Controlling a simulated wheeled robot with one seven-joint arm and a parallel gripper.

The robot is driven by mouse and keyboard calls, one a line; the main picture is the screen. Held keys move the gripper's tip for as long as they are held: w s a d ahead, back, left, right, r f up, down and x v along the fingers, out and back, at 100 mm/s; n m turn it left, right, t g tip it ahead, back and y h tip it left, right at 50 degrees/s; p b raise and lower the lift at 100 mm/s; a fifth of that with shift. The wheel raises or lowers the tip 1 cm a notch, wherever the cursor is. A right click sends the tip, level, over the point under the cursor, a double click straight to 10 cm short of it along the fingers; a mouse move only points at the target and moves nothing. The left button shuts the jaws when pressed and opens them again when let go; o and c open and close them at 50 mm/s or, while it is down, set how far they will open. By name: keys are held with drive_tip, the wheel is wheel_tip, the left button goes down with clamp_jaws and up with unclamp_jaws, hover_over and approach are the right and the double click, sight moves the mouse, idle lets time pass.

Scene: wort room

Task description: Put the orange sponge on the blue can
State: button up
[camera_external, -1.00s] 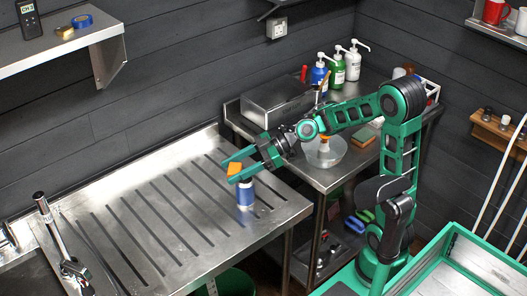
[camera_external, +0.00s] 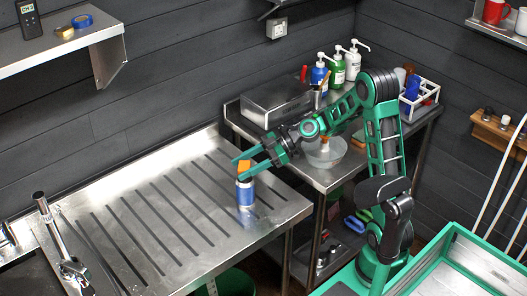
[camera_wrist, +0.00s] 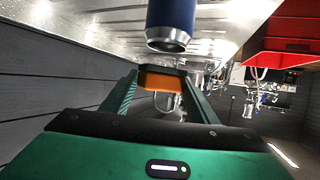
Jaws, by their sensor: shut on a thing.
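The orange sponge (camera_external: 244,165) is held between the fingers of my gripper (camera_external: 242,170), just above the blue can in the external view. The blue can (camera_external: 245,194) stands upright on the grooved metal drainboard, with a silver top rim. In the wrist view, which looks upside down, the sponge (camera_wrist: 163,79) sits between the fingertips and the can (camera_wrist: 170,20) is at the top middle. A narrow gap shows between the can's rim and the sponge there. Part of the sponge is hidden by the fingers.
The drainboard (camera_external: 150,215) is otherwise clear around the can; its right edge is close by. A side table behind holds a metal box (camera_external: 275,103), a clear bowl (camera_external: 326,152), pump bottles (camera_external: 338,70) and a white rack (camera_external: 424,95).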

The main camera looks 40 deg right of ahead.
drive_tip(key=shift+f, duration=1.35)
drive_tip(key=shift+f, duration=0.1)
drive_tip(key=o, duration=1)
drive_tip(key=v, duration=1.2)
